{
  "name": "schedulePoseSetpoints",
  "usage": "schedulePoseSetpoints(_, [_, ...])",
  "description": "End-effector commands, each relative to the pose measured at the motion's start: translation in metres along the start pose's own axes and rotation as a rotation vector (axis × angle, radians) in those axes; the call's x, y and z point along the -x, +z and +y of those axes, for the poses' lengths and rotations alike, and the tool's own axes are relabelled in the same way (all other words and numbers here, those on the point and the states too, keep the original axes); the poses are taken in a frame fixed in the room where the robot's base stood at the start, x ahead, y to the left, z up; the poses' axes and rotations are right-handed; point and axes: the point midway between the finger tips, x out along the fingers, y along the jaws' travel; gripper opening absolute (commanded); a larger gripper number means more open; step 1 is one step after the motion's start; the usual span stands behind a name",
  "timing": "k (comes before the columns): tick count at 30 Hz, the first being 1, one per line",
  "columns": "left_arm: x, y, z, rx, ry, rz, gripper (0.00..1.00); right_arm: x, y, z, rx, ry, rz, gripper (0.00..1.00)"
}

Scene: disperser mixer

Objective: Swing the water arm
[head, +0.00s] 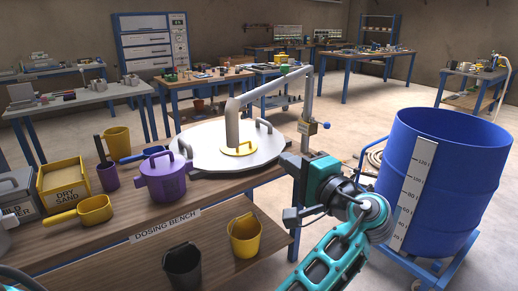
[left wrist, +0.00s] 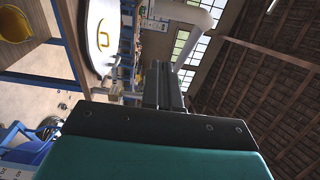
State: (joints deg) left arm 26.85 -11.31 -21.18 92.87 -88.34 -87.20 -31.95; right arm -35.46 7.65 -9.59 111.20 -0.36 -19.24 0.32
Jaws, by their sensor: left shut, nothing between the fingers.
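The water arm (head: 268,91) is a grey pipe on an upright post behind the bench's right end. It reaches left, and its spout bends down over the round grey lid (head: 204,155). A small yellowish block with a blue knob (head: 326,125) sits on the post. My left gripper (head: 304,143) is shut and empty, close to the post's lower part; whether it touches cannot be told. In the left wrist view its closed fingers (left wrist: 162,72) point towards a pale pipe (left wrist: 180,13), with the lid (left wrist: 104,30) at left. My right gripper is not in view.
On the dosing bench (head: 110,247) stand a purple lidded pot (head: 166,181), a yellow scoop (head: 94,210), a dry sand box (head: 64,190) and mugs. A dark cup (head: 183,268) and a yellow cup (head: 245,238) are at its front. A blue drum (head: 450,180) stands at right.

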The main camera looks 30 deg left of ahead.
Motion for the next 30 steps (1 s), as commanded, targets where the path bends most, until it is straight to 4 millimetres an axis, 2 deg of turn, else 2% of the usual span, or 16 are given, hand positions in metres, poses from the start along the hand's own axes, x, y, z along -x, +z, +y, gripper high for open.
schedulePoseSetpoints(5, [-0.029,0.001,-0.002,-0.002,-0.004,-0.003,0.0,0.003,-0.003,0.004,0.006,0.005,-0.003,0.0])
schedulePoseSetpoints(15, [-0.1,0.002,-0.002,0.0,-0.002,-0.002,0.0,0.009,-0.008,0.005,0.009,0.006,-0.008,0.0])
schedulePoseSetpoints(21, [-0.117,0.022,0.0,-0.001,0.001,0.0,0.0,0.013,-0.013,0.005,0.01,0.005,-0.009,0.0])
schedulePoseSetpoints(30, [-0.123,0.029,0.0,0.0,0.0,0.001,0.0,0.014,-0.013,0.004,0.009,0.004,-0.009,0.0])
